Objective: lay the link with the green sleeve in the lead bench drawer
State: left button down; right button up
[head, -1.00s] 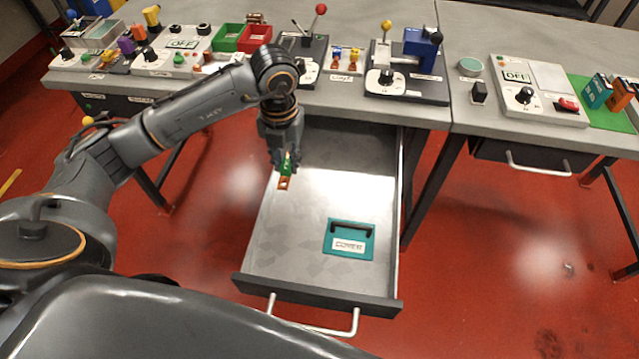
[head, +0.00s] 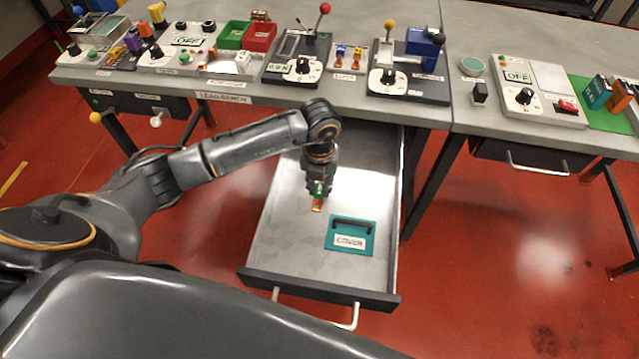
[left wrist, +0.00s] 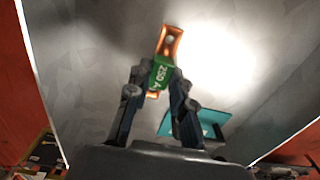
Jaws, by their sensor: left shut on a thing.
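My left gripper (head: 318,190) is shut on the link with the green sleeve (head: 317,206), over the inside of the open lead bench drawer (head: 283,245). In the left wrist view the link (left wrist: 167,42) shows copper ends and a green sleeve marked "250 A", held between the fingers (left wrist: 157,82). Its far copper end points away from the gripper. I cannot tell whether the link touches the drawer floor. My right gripper is not in view.
A teal plate labelled "COVER" (head: 350,236) with a dark handle lies in the drawer, right of the gripper. The drawer floor in front of and behind it is clear. The bench top (head: 225,92) above holds panels, levers and small bins.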

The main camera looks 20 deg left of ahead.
aim_at(320, 189)
pick_arm(q)
jog(key=shift+f, duration=0.2)
jog(key=c, duration=1.2)
grip_release()
jog(key=shift+r, duration=0.1)
jog(key=shift+o, duration=0.2)
jog(key=shift+r, duration=0.25)
notch_tip(320, 189, up, 12)
jog(key=b, duration=0.1)
jog(key=shift+b, duration=0.35)
jog(key=shift+f, duration=0.15)
